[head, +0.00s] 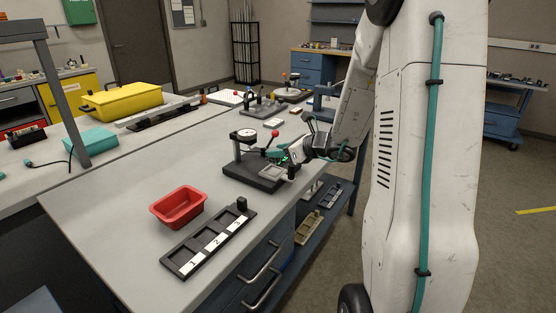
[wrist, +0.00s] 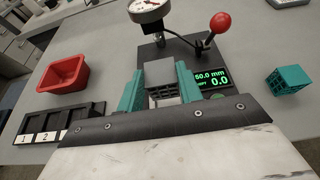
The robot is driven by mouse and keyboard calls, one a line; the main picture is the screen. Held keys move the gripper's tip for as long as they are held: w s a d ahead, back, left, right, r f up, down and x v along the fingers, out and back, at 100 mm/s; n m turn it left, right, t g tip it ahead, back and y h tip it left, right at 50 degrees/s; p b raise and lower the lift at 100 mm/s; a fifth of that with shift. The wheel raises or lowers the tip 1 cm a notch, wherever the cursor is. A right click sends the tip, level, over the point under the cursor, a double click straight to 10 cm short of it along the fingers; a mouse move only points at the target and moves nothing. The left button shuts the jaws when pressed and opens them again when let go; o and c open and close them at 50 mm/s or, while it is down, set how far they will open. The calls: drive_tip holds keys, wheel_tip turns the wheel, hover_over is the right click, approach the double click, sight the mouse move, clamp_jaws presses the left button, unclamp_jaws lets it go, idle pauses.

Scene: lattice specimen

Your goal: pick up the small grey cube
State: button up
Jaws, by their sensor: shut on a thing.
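The small grey cube (wrist: 160,72) sits between the two teal fingers of my gripper (wrist: 160,88) in the wrist view. The fingers are shut on it from both sides. Its upper face looks plain and its near side shows openings like a lattice. Behind it is the black base of a dial-gauge stand, and I cannot tell whether the cube touches it. In the head view my gripper (head: 283,165) is over that stand at the table's right edge. The cube is not clearly made out there.
The gauge stand (head: 245,160) has a dial and a red-knobbed lever. A green-lit display (wrist: 212,80) stands beside the cube. A teal lattice cube (wrist: 288,80) lies to the right. A red bin (head: 178,207) and a black numbered tray (head: 208,243) are on the near table.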

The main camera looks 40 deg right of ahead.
drive_tip(key=s+d+r, duration=0.1)
drive_tip(key=s+d, duration=0.7)
drive_tip(key=d, duration=0.5)
drive_tip(key=shift+d, duration=0.2)
